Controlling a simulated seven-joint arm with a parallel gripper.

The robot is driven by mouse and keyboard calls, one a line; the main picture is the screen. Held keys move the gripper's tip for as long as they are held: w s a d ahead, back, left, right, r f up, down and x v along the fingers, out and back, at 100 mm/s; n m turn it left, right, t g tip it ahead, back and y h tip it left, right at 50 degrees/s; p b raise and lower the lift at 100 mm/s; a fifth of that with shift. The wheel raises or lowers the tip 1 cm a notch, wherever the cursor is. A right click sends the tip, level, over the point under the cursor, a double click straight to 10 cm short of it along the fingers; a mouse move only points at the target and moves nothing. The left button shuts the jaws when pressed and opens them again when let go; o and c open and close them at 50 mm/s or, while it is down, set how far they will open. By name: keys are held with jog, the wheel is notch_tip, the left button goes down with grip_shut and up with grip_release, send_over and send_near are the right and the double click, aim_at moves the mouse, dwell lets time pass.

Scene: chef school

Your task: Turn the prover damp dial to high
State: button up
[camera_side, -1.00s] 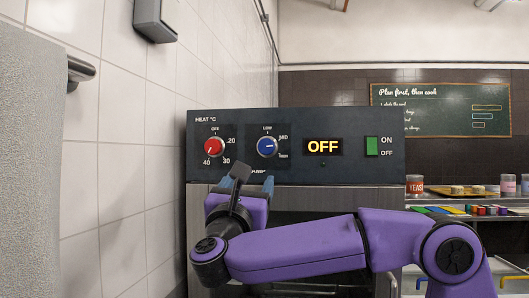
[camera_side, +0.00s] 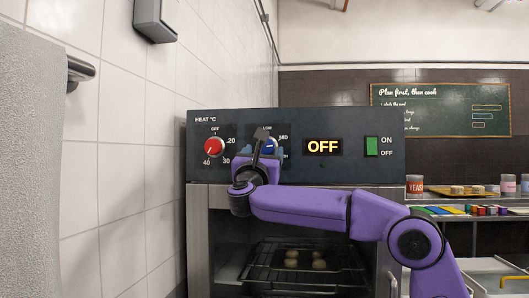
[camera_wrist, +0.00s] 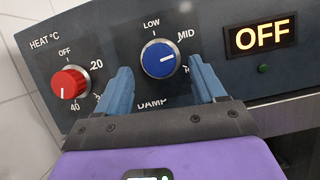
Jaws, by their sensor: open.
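The blue damp dial (camera_wrist: 160,59) is on the dark prover panel (camera_wrist: 217,68), with LOW above it, MID at its upper right and a partly hidden mark at its lower right. Its white pointer line points right, a little below MID. In the side view the dial (camera_side: 269,146) is partly hidden by my gripper. My gripper (camera_wrist: 165,83) is open, its two blue fingers either side of the dial's lower part, with the dial between and beyond them. I cannot tell whether the fingers touch it.
The red heat dial (camera_wrist: 69,83) sits just left of my left finger. A display reading OFF (camera_side: 323,147) and a green switch (camera_side: 372,146) are to the right. The oven chamber below holds dough balls on a rack (camera_side: 300,275). A tiled wall (camera_side: 130,180) stands left.

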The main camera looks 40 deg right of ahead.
jog(key=shift+x, duration=1.05)
jog(key=c, duration=1.1)
jog(key=shift+o, duration=0.2)
jog(key=shift+a+m, duration=0.1)
jog(key=shift+m, duration=0.3)
jog(key=m+g, duration=0.1)
jog(key=m, duration=0.1)
jog(key=m+g+h, duration=0.1)
jog(key=m, duration=0.2)
jog(key=shift+w+a+g+h, duration=0.15)
jog(key=shift+w+g+h, duration=0.05)
jog(key=shift+g+h, duration=0.1)
jog(key=shift+m+g+h, duration=0.3)
jog(key=shift+m+g, duration=0.6)
jog(key=shift+m, duration=1.2)
jog(key=shift+r+m+g, duration=0.1)
jog(key=shift+m+g, duration=0.2)
